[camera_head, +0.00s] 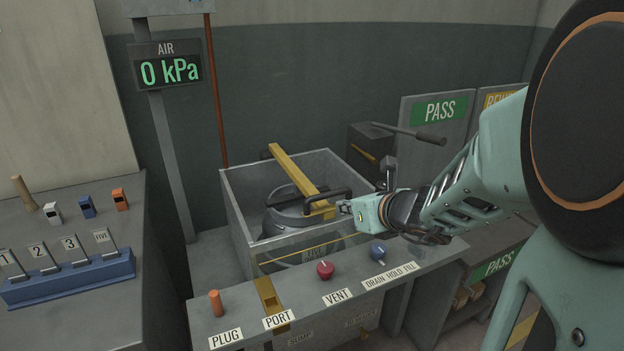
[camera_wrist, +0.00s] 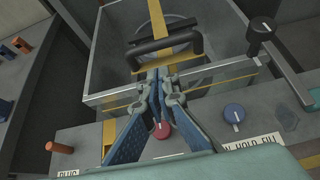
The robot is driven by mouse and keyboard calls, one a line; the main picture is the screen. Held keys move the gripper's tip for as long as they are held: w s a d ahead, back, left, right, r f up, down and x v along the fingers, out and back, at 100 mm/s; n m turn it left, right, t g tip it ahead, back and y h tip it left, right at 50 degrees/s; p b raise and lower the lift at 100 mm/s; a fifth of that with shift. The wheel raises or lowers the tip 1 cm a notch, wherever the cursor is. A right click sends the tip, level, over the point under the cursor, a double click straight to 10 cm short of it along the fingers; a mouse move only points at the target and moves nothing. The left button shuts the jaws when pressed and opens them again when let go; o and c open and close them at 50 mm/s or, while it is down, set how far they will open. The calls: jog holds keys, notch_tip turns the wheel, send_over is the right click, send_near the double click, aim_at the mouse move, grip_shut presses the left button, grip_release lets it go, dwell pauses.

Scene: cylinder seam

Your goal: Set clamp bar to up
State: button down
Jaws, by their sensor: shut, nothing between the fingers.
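The clamp bar (camera_head: 291,172) is a long yellow bar lying across the open grey tank, above a round grey vessel (camera_head: 285,218). A black handle (camera_head: 318,196) stands at its near end. In the wrist view the yellow bar (camera_wrist: 157,18) runs away from me and the black handle (camera_wrist: 168,49) crosses in front of it. My gripper (camera_head: 347,207) is shut and empty, close to the handle's right side in the head view. In the wrist view its fingertips (camera_wrist: 160,74) sit just below the handle. I cannot tell whether they touch it.
The tank (camera_head: 240,215) has raised walls around the vessel. The front panel carries an orange plug (camera_head: 215,303), a red vent knob (camera_head: 325,270) and a blue knob (camera_head: 377,252). A dark lever (camera_head: 410,133) sticks out behind my gripper. The air display (camera_head: 168,70) reads 0 kPa.

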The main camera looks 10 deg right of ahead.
jog(key=b+x, duration=0.2)
jog(key=x, duration=0.6)
jog(key=shift+f, duration=0.15)
